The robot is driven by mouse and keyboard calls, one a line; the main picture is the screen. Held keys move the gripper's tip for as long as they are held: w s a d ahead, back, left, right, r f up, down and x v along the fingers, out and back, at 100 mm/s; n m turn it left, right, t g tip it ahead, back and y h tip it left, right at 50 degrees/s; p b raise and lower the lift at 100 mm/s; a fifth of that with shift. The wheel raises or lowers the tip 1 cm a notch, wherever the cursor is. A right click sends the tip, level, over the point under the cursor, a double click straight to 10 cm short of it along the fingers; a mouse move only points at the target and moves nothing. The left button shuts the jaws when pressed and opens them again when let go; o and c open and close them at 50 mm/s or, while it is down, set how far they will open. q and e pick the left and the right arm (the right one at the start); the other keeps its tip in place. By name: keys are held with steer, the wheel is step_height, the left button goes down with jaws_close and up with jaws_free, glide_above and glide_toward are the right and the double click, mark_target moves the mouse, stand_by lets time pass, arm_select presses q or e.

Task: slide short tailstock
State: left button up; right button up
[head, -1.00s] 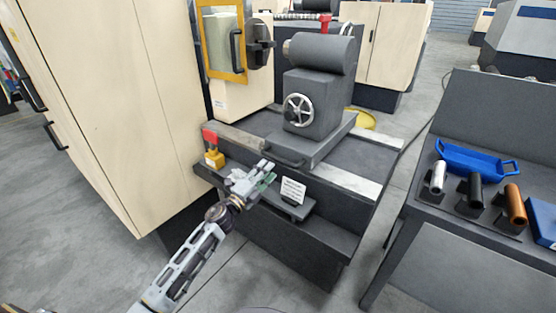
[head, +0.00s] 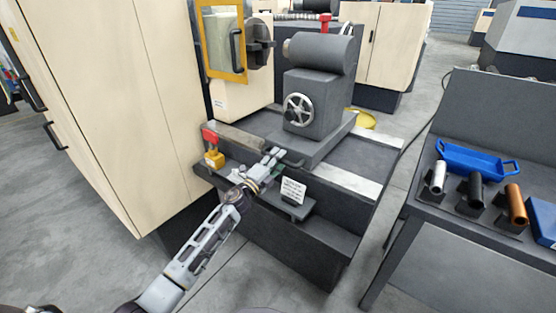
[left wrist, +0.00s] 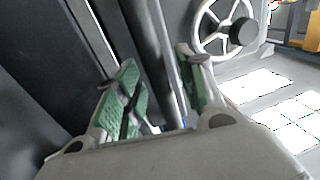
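The tailstock (head: 318,98) is a dark grey block with a horizontal cylinder on top and a silver handwheel (head: 298,110) on its near face. It stands on the lathe bed's rails. A dark handle bar (head: 292,163) sticks out low on its near side. My left gripper (head: 276,156) is at this bar. In the left wrist view the green finger pads (left wrist: 157,92) stand apart with a dark bar (left wrist: 150,45) running between them; whether they touch it is unclear. The handwheel also shows there (left wrist: 224,24). My right gripper is out of view.
A red and yellow lock-like block (head: 213,150) stands at the bed's left front. A white sign (head: 292,190) stands on the front ledge. A yellow-framed door (head: 221,42) and chuck are behind left. A bench with a blue tray (head: 474,160) and several cylinders stands right.

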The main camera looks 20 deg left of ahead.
arm_select(q)
steer(key=shift+w, duration=0.15)
steer(key=shift+d, duration=0.1)
jaws_close()
stand_by(0.3)
